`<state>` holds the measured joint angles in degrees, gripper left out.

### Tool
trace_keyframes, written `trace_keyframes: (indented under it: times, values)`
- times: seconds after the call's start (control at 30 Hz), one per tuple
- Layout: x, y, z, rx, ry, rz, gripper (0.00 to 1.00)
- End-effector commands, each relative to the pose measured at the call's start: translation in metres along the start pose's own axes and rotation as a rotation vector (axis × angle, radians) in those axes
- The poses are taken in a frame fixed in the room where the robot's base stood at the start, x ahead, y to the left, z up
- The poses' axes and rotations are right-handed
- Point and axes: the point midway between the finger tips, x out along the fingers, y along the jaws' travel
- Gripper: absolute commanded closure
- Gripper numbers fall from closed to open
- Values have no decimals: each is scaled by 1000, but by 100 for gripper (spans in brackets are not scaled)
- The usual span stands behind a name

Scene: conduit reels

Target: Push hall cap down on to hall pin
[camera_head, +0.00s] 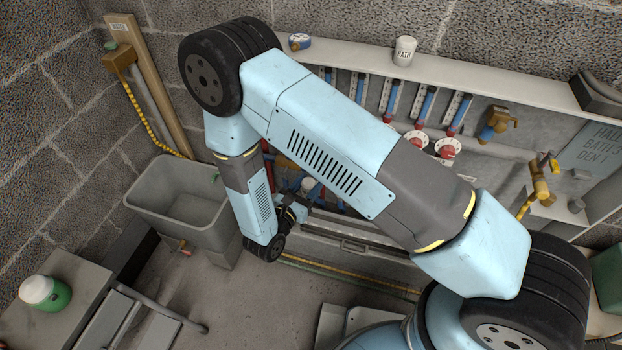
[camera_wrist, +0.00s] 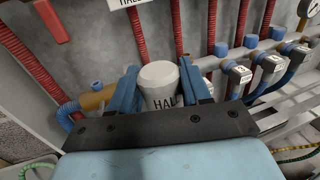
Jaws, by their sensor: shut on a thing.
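The hall cap (camera_wrist: 159,86) is a white tapered cup with dark lettering, of which "HAL" shows in the wrist view. My gripper (camera_wrist: 158,70) is shut on it, with one blue finger on each side. In the head view a small white thing, seemingly the cap (camera_head: 308,184), shows beside the end of my arm, in front of the wall recess. The hall pin cannot be made out; the cap and my gripper hide what is under the cap. I cannot tell whether the cap touches anything below.
Red corrugated conduits (camera_wrist: 190,28) run up the wall behind the cap. A row of valves with dark grey blocks (camera_wrist: 238,73) and blue hoses is close on the right. A white BATH cap (camera_head: 404,50) stands on the ledge. A grey sink (camera_head: 150,197) is at left.

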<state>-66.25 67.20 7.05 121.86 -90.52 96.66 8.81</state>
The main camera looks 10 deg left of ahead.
Motion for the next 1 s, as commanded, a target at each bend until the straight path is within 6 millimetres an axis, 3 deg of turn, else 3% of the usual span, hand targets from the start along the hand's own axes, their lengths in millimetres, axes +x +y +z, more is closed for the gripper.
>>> trace_keyframes:
  times: [1.0]
  values:
    - [61, 15, -1, 2, 0, -4, 82]
